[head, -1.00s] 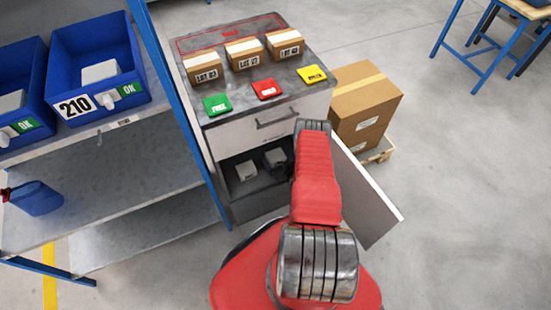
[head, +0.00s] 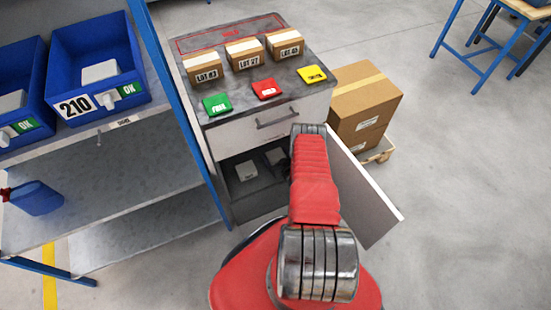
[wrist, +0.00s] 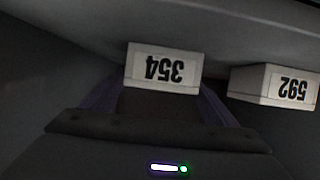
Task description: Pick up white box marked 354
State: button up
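The white box marked 354 (wrist: 164,68) stands in the upper middle of the wrist view, its label upside down. My gripper (wrist: 161,90) has its two dark fingers apart, one toward each side of this box. The box's lower edge lies near the fingertips; I cannot tell whether they touch it. My gripper is mostly hidden behind my red arm there.
A second white box marked 592 (wrist: 275,85) stands close to the right in the wrist view. The cabinet (head: 262,128) has a closed drawer above the compartment and an open door (head: 365,190) on the right. A blue-framed shelf (head: 150,190) stands at left.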

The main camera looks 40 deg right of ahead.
aim_at(276, 155)
jog(key=c, duration=1.1)
jog(key=shift+r, duration=0.1)
jog(key=shift+r, duration=4.9)
